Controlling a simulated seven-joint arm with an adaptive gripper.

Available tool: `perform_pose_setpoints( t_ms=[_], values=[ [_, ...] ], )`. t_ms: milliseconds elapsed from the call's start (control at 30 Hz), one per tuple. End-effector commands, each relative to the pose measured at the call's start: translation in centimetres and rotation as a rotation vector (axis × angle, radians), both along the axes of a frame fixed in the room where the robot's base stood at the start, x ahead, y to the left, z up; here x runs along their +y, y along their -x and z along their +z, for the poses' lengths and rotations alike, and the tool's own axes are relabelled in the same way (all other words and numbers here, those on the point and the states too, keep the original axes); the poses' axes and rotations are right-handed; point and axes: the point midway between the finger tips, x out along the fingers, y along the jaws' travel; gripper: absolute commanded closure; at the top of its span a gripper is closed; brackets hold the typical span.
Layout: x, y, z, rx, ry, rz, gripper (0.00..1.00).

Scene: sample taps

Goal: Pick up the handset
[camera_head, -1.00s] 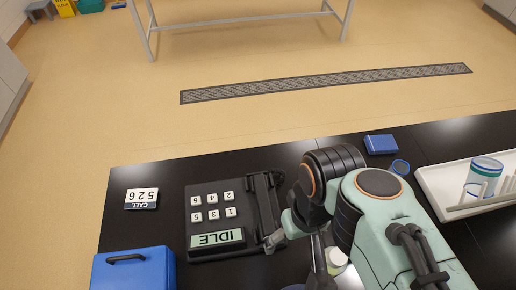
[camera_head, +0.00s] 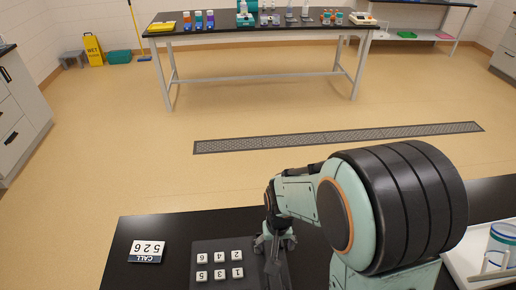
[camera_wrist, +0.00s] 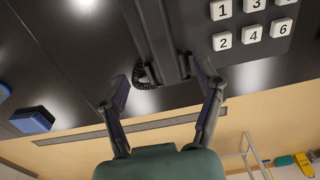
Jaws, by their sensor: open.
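The phone (camera_head: 211,257) is a dark console with white number keys on the black table, at the bottom edge of the head view. Its handset (camera_head: 277,272) is a dark bar along the console's right side, partly hidden by my gripper (camera_head: 268,243). In the wrist view the handset (camera_wrist: 156,32) runs down between the two fingers of my gripper (camera_wrist: 157,80), beside the keys. The gripper is open, with one finger on each side of the handset's end. A coiled cord (camera_wrist: 143,76) shows near that end. I cannot tell whether the fingers touch the handset.
A sign reading CALL 526 (camera_head: 147,252) lies left of the phone. A white tray (camera_head: 467,262) with a blue-banded container (camera_head: 500,245) is at the right. A blue box (camera_wrist: 32,120) shows in the wrist view. The table's far edge is close beyond the phone.

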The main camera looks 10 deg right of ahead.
Motion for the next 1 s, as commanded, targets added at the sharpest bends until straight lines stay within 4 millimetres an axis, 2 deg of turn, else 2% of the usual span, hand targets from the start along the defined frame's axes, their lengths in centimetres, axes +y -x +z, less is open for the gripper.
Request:
perform_pose_setpoints(
  t_ms=[33, 167, 500, 667, 900, 967, 1000],
  values=[
    [0.1, 0.5, -0.9, 0.033, 0.002, 0.005, 0.33],
    [0.2, 1.1, -2.4, 0.067, 0.004, 0.011, 0.33],
    [0.2, 1.1, -7.5, 0.067, 0.004, 0.012, 0.33],
    [0.2, 1.1, -8.5, 0.064, 0.004, 0.012, 0.33],
    [0.2, 1.0, -8.5, 0.063, 0.004, 0.012, 0.33],
    [0.2, 1.0, -8.5, 0.063, 0.004, 0.012, 0.51],
    [0.2, 1.0, -8.5, 0.063, 0.004, 0.012, 0.64]
  ],
)
